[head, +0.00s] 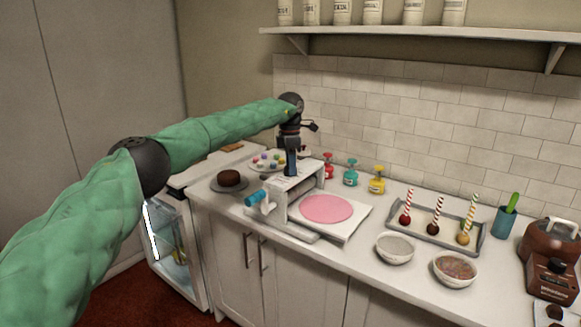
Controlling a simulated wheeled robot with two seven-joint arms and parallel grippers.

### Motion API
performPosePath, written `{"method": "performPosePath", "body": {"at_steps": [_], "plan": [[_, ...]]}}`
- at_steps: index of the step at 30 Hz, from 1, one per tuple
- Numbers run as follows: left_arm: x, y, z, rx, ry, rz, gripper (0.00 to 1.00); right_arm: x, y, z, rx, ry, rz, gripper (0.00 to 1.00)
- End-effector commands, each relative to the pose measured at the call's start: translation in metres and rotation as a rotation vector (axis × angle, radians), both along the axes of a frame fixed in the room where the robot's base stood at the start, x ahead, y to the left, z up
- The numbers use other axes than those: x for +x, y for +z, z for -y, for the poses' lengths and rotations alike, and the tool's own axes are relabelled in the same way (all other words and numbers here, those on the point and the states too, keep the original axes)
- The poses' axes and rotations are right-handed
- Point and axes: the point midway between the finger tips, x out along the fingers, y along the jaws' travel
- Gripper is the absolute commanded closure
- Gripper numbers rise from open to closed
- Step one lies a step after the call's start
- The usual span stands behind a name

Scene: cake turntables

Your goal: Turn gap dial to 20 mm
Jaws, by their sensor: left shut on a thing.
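The fondant sheeter (297,190), a white roller machine, stands on the counter. A blue-handled crank (256,197) is on its left side. A round pink sheet (326,208) lies on its bed (347,231). My left gripper (291,171) points down onto the top of the machine, shut on the gap dial there. The dial is mostly hidden by the fingers, and its scale and reading are too small to make out. My right gripper is not in view.
A chocolate cake (230,178) sits left of the machine, and a plate of coloured sweets (268,160) stands behind. Small red, teal and yellow bottles (377,180) stand at the back. A tray (474,246) with cake pops and two bowls (395,249) are to the right.

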Motion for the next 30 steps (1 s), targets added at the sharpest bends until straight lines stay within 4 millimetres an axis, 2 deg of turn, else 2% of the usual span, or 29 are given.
{"method": "performPosePath", "body": {"at_steps": [21, 30], "plan": [[-0.0006, 0.0005, 0.0003, 0.0, -0.669, 0.001, 0.84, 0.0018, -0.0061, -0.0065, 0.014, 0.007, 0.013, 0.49], [-0.0008, 0.0009, 0.0003, 0.001, -0.881, 0.002, 0.84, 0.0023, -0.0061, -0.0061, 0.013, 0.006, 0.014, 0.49]]}}
